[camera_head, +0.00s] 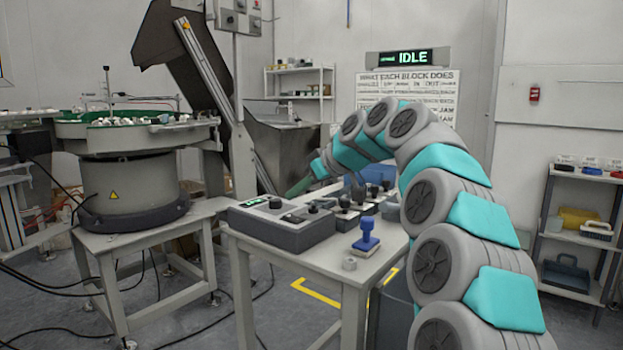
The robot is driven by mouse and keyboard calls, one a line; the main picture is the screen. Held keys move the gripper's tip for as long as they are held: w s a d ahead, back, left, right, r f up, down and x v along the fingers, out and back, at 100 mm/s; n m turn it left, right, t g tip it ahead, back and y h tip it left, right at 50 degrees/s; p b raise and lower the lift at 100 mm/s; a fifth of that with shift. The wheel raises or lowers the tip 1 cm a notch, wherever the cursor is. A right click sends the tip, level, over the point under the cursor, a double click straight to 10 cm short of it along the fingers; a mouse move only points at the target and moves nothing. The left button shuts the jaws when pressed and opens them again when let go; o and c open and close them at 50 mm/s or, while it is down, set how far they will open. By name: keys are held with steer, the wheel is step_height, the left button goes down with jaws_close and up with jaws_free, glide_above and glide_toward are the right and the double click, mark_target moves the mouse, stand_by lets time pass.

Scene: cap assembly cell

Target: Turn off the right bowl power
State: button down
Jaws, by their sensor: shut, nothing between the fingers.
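A grey control box (284,228) lies on the near left of the table, with a small green-lit display (256,201) and dark knobs on its top. More small control units with black knobs (345,202) stand behind and to its right. I cannot tell which control is the right bowl power, and labels are too small to read. My gripper (298,188) is shut and empty, pointing down left just above the back of the control box. I cannot tell whether it touches anything. One bowl feeder (133,188) stands at the left on its own stand.
My arm arches over the table's right side. A dark hopper (285,146) stands behind. The display sign (405,58) reads IDLE. Shelves (585,220) stand far right.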

mark_target(296, 218)
steer(key=shift+w+a+f, duration=0.1)
steer(key=shift+f, duration=1.75)
steer(key=shift+w+f+b, duration=0.15)
steer(key=shift+f+b, duration=0.2)
steer(key=shift+b, duration=0.05)
steer(key=shift+r, duration=0.1)
steer(key=shift+a, duration=0.15)
steer(key=shift+w+a+r+p, duration=0.25)
steer(key=shift+w+a+p, duration=0.15)
steer(key=shift+a+p, duration=0.1)
